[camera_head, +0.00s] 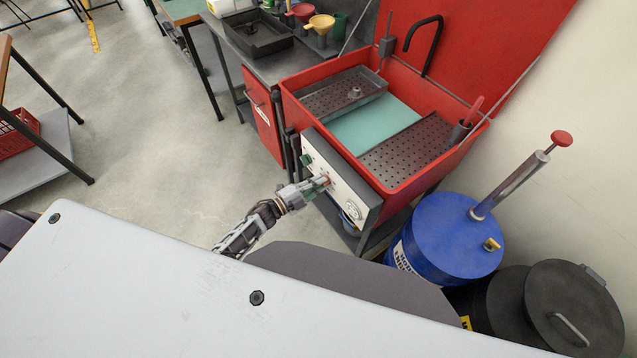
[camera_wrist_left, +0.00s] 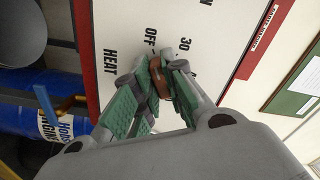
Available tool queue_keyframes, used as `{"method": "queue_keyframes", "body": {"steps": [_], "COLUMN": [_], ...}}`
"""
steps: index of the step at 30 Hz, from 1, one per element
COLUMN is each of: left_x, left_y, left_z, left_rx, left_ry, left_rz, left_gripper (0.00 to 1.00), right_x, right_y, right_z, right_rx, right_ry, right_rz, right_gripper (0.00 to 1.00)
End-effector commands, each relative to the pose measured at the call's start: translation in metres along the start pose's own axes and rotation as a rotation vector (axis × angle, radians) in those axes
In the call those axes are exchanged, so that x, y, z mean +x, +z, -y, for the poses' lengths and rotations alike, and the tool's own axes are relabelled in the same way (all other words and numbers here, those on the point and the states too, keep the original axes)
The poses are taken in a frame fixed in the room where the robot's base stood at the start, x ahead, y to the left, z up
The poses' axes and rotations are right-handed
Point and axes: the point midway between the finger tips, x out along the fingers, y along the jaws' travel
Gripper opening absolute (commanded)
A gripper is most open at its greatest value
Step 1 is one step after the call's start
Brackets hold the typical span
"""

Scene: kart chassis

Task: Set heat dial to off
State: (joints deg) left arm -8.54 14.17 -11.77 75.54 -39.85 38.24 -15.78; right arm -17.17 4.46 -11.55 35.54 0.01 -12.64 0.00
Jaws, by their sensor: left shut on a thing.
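The heat dial is a small reddish-brown knob (camera_wrist_left: 156,68) on a white panel marked HEAT, OFF and 30 in the left wrist view. My left gripper (camera_wrist_left: 155,84) is shut on it, with its green-padded fingers on both sides. The fingers cover much of the knob. Its visible end lies close to the OFF and 30 marks, but I cannot tell exactly where it points. In the head view my left gripper (camera_head: 323,182) touches the white control panel (camera_head: 339,187) on the front of the red parts washer (camera_head: 403,188). My right gripper is not in view.
A round dial (camera_head: 353,209) and a green control (camera_head: 306,160) are on the same panel. A blue drum (camera_head: 450,240) with a pump and a black bin (camera_head: 575,310) stand at the right. A dark bench (camera_head: 262,62) stands behind.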

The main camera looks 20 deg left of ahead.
Motion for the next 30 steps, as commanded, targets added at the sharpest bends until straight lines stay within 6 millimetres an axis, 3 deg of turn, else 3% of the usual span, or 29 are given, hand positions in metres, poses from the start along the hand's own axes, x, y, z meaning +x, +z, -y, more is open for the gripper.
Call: {"method": "queue_keyframes", "body": {"steps": [10, 11, 15, 30], "left_x": [-0.0006, -0.0006, -0.0004, -0.0049], "left_y": [0.0003, 0.0003, 0.0002, 0.0004], "left_z": [-0.0017, -0.0017, -0.0012, -0.0009], "left_rx": [-0.002, -0.002, -0.002, -0.001], "left_ry": [0.002, 0.002, 0.002, 0.001], "left_rz": [0.001, 0.001, 0.001, 0.001], "left_gripper": [0.00, 0.16, 0.34, 0.34], "right_x": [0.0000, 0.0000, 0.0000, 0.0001], "right_y": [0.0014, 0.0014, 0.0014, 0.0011], "right_z": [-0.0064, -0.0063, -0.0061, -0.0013], "right_rx": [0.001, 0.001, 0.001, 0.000], "right_ry": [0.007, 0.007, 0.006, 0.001], "right_rz": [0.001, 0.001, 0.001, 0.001], "right_gripper": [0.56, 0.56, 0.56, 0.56]}}
